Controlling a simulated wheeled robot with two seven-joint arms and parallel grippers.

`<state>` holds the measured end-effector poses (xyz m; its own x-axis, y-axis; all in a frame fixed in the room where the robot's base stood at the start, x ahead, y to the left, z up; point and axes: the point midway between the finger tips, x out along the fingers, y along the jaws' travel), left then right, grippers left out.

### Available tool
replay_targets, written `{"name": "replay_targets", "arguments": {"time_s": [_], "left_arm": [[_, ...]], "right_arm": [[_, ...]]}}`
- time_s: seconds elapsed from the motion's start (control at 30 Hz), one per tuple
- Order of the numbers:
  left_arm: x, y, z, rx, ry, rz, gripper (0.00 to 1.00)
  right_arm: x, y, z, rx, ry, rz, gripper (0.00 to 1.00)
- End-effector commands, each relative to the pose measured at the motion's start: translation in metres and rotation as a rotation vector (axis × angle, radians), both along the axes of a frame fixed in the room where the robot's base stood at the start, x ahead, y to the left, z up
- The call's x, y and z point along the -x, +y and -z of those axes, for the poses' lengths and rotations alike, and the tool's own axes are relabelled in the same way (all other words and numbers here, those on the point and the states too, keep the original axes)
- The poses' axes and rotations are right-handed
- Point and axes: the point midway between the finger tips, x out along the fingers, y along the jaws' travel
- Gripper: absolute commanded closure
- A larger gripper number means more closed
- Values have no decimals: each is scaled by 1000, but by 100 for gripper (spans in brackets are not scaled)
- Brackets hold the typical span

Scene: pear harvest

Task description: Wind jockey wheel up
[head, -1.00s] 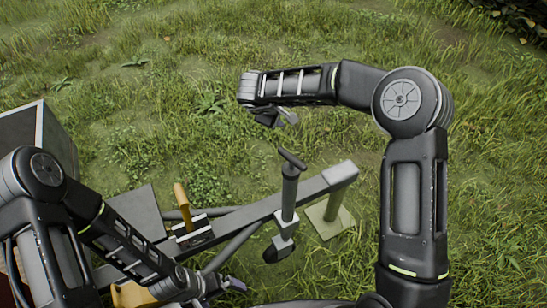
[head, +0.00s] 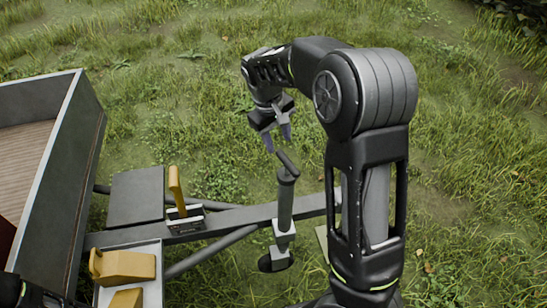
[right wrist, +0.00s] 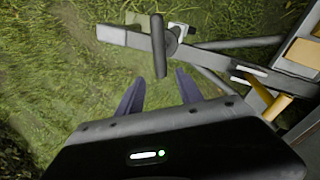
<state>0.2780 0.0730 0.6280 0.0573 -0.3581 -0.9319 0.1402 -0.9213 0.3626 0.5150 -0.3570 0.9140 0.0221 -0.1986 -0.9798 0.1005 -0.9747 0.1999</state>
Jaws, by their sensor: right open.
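The jockey wheel (head: 285,215) stands upright on the grey trailer drawbar, with a dark crank handle (head: 287,163) on top and a dark wheel (head: 275,261) at its foot. In the right wrist view the handle (right wrist: 158,48) lies just beyond the fingertips, between their lines. My right gripper (head: 277,143) is open and empty, pointing down just above and left of the handle, apart from it as far as I can see. Its fingers also show in the right wrist view (right wrist: 158,88). My left gripper is not in view.
The drawbar (head: 235,220) runs across to the right, partly behind my right arm. A yellow lever (head: 175,188) stands on it. Yellow wedge-shaped blocks (head: 124,266) sit at lower left, near the trailer's box wall (head: 70,180). Open grass lies beyond.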

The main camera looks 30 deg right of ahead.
Motion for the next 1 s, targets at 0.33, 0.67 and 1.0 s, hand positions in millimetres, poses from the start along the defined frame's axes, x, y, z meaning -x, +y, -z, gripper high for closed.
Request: {"name": "replay_targets", "arguments": {"time_s": [0.33,0.67,1.0], "left_arm": [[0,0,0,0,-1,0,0],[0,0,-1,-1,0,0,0],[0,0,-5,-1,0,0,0]], "right_arm": [[7,1,1,-4,2,145,57],[7,-1,13,-4,4,143,57],[8,-11,62,-4,5,143,57]]}}
